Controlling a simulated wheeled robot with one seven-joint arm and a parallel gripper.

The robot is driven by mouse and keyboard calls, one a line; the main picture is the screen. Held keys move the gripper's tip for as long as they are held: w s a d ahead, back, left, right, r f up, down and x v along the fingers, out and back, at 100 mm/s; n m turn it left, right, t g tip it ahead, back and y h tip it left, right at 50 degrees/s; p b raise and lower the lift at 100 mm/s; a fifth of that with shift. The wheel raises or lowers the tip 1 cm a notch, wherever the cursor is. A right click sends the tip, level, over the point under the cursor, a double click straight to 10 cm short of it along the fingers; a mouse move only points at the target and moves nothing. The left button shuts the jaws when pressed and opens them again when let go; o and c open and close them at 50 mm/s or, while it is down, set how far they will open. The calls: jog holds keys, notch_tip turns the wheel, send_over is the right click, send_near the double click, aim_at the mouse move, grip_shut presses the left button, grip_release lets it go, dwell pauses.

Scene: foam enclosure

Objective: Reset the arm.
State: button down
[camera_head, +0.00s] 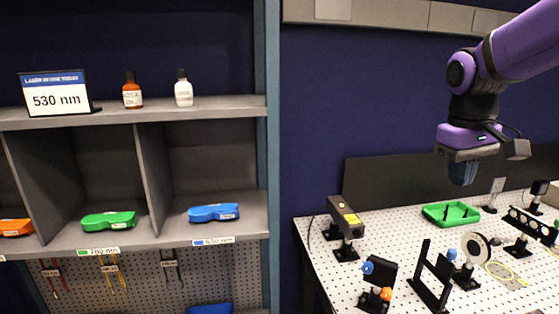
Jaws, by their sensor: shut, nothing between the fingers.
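My gripper (463,172) hangs from my purple arm at the upper right, pointing down above the white perforated table (318,261). Its blue-grey fingers are together and nothing shows between them. It is in the air behind and above the optics, near the green tray (451,213), and appears apart from it. Part of the arm runs out of view at the top right.
At left, a grey shelf (190,236) holds orange, green (108,220) and blue (213,212) cases, two bottles and a "530 nm" sign (55,93).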

jog(key=s+a+m+t, duration=0.1)
jog(key=s+t, duration=0.1)
jog(key=s, duration=0.6)
jog(key=s+a+m+t+y, duration=0.1)
jog(key=s+t, duration=0.2)
jog(key=s, duration=0.6)
jog(key=shift+a, duration=0.35)
